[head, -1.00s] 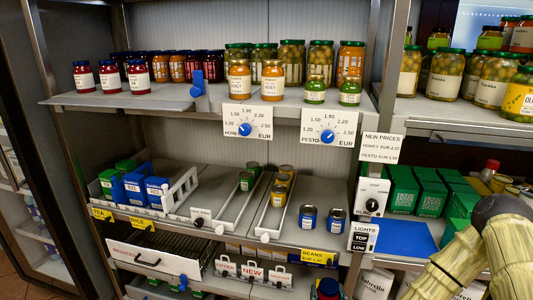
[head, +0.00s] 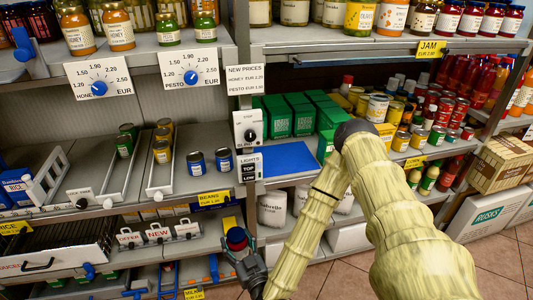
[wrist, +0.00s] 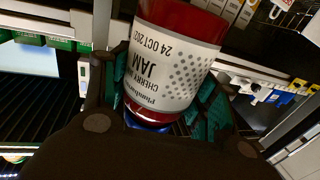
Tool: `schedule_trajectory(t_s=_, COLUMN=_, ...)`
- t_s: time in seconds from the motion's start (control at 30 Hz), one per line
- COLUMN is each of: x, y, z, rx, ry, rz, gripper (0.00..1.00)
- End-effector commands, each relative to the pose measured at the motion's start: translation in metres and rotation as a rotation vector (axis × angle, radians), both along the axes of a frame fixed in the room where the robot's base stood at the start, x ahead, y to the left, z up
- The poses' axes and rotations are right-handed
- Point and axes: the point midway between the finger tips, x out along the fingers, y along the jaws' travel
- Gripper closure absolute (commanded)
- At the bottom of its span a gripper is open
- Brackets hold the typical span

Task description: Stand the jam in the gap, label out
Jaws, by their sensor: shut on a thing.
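My gripper (head: 243,256) is shut on the cherry jam jar (head: 236,238), low in front of the shelves. In the wrist view the jar (wrist: 180,50) is red with a white label reading cherry jam and a date; the print appears upside down there. A blue lid shows at the end between the fingers. Jam jars with white labels (head: 469,20) stand in a row on the upper right shelf, above the yellow jam price tag (head: 430,48). I cannot make out a clear gap in that row; its top is cut off by the frame.
Below are green boxes (head: 290,115), a bare blue mat (head: 285,160) and several cans (head: 400,140). A metal post (head: 243,60) divides the shelves. A rusks carton (head: 500,165) stands at right.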

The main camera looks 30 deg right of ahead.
Motion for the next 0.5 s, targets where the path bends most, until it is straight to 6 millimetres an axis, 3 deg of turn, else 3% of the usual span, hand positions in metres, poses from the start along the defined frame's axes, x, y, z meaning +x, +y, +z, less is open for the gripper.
schedule_trajectory(t_s=0.5, x=0.049, y=-0.071, z=0.037, rx=0.0, ry=-0.005, rz=-0.086, gripper=0.9)
